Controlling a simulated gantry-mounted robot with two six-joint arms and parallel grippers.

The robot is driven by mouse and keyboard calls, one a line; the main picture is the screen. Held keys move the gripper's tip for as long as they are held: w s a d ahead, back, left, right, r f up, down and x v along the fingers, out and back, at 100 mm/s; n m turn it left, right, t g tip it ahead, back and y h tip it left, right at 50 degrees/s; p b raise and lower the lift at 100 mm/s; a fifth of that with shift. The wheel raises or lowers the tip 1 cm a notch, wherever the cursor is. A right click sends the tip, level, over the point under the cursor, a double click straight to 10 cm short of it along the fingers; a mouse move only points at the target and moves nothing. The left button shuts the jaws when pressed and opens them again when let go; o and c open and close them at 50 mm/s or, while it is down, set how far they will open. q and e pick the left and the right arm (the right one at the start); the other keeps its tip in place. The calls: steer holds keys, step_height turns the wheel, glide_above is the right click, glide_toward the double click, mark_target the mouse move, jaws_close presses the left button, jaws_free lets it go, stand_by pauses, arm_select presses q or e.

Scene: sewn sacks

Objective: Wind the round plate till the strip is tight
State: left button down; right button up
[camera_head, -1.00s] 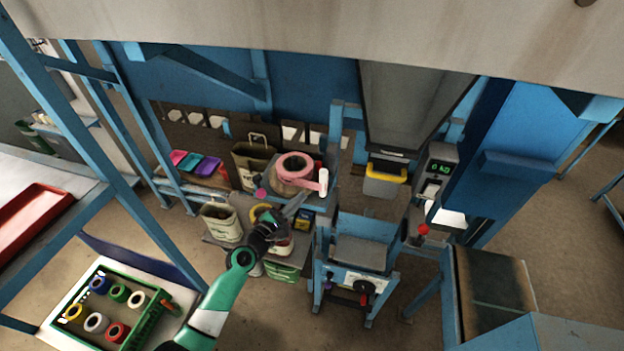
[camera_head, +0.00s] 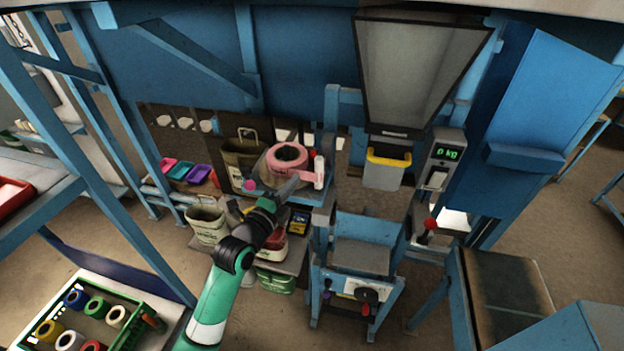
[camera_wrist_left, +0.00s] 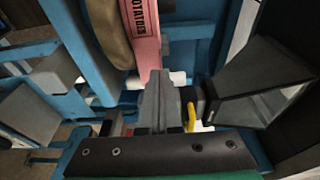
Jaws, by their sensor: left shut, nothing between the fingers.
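A pink strip reel (camera_head: 287,157) lies on a round plate on a blue stand in the head view. Its strip runs off to the right, to a white roller or post (camera_head: 319,172). In the left wrist view the pink strip (camera_wrist_left: 147,35) with dark lettering hangs down beside the brown edge of the round plate (camera_wrist_left: 108,32). My left gripper (camera_head: 289,186) is shut and empty, its tips close to the front of the reel in the head view. In the wrist view the shut fingers (camera_wrist_left: 158,95) point at the strip's lower end; contact cannot be told. My right gripper is out of view.
A pink knob (camera_head: 249,186) sits on the stand's left side. Sacks (camera_head: 207,222) and small boxes stand below. A green crate of rolls (camera_head: 88,318) is at the lower left.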

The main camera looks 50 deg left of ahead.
mark_target(312, 173)
arm_select(q)
steer(key=x, duration=1)
steer(key=shift+w+d+f, duration=0.15)
steer(key=shift+f, duration=0.2)
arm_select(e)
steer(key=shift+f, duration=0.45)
